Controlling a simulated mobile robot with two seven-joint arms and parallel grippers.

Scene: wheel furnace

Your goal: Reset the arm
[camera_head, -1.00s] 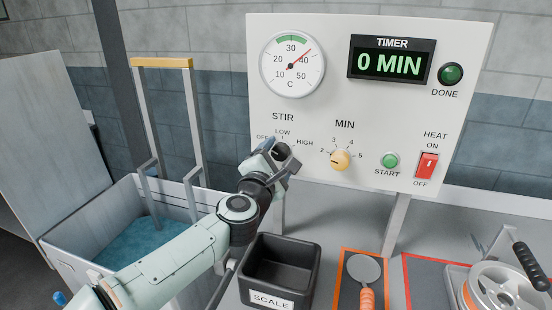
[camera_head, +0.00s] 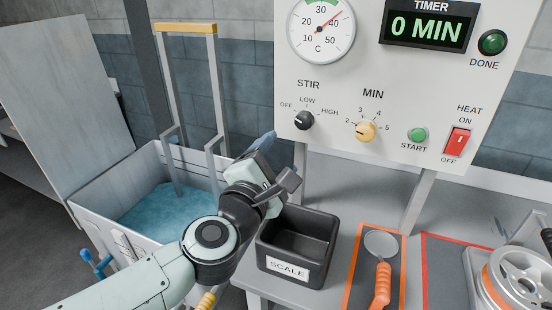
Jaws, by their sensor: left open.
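My left arm comes in from the lower left. Its gripper (camera_head: 280,160) is open and empty, in front of the grey vat's right side and just above the back left of the black scale bin. It is below the black STIR knob (camera_head: 304,120) and apart from it. The STIR knob's pointer is hard to read at this size. The white control panel (camera_head: 340,100) also carries a yellow MIN knob (camera_head: 365,131), a green START button (camera_head: 417,135) and a red HEAT switch (camera_head: 458,141). My right gripper is not in view.
The black bin labelled SCALE (camera_head: 322,255) stands on the bench close to my left gripper. A skimmer with an orange handle (camera_head: 382,285) and a wheel (camera_head: 510,280) lie to its right. The grey vat (camera_head: 110,215) holds blue liquid, with a yellow-topped frame (camera_head: 185,28).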

